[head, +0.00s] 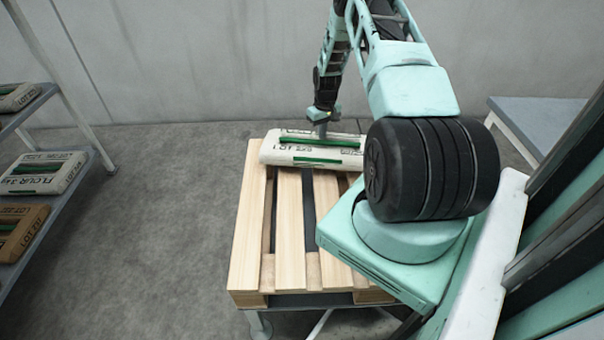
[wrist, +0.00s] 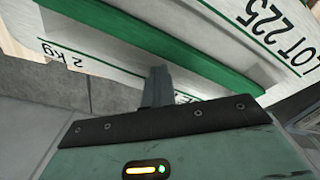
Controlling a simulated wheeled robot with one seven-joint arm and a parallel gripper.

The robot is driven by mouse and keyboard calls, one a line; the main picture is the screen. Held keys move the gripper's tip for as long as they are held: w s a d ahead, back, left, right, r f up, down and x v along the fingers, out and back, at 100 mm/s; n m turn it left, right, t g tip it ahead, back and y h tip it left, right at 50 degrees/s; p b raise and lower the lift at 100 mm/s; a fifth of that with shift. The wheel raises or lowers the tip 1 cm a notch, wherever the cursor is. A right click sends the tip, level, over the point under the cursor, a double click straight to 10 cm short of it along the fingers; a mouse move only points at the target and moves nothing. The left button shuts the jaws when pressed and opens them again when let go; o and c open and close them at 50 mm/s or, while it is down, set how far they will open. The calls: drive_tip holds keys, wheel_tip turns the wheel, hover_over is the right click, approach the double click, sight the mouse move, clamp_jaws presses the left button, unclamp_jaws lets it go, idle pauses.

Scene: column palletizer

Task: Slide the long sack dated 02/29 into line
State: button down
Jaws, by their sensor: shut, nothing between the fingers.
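A long white sack with green stripes (head: 290,151) lies across the far end of the wooden pallet (head: 246,238). Its print is too small in the head view to read a date. In the wrist view the sack (wrist: 115,65) shows "LOT 225" and "2 kg" print close in front of the fingers. My gripper (head: 322,130) is shut and empty, pointing down at the sack's far side. In the wrist view its fingers (wrist: 157,88) stand against or just beside the sack; I cannot tell whether they touch. The sack's right end is hidden behind my arm.
A shelf rack (head: 75,165) at the left holds several sacks, among them a white flour sack (head: 42,173) and a brown sack (head: 20,230). A grey table (head: 535,118) stands at the back right. The pallet's near slats are bare.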

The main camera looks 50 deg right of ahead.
sight(328, 136)
drive_tip(key=shift+s+d+f, duration=0.25)
drive_tip(key=shift+s+f, duration=0.1)
drive_tip(key=shift+f, duration=0.3)
drive_tip(key=shift+s+d+f, duration=0.2)
drive_tip(key=shift+s+f, duration=0.15)
drive_tip(key=shift+f, duration=0.25)
drive_tip(key=shift+w+d+f+b, duration=0.1)
drive_tip(key=shift+w+d+b, duration=0.05)
drive_tip(key=shift+d+b, duration=0.5)
drive_tip(key=shift+w+d, duration=0.25)
drive_tip(key=shift+d, duration=0.15)
drive_tip(key=shift+s+a, duration=0.2)
drive_tip(key=shift+a, duration=0.1)
drive_tip(key=shift+p, duration=0.3)
drive_tip(key=shift+w+r+p, duration=0.15)
drive_tip(key=shift+r+p, duration=1.2)
drive_tip(key=shift+r, duration=0.6)
drive_tip(key=shift+w+a+r+p, duration=0.15)
drive_tip(key=shift+r+p, duration=0.6)
drive_tip(key=shift+r, duration=0.45)
drive_tip(key=shift+w+d+r+p, duration=0.15)
drive_tip(key=shift+r+p, duration=0.55)
drive_tip(key=shift+r, duration=0.5)
drive_tip(key=shift+a, duration=0.1)
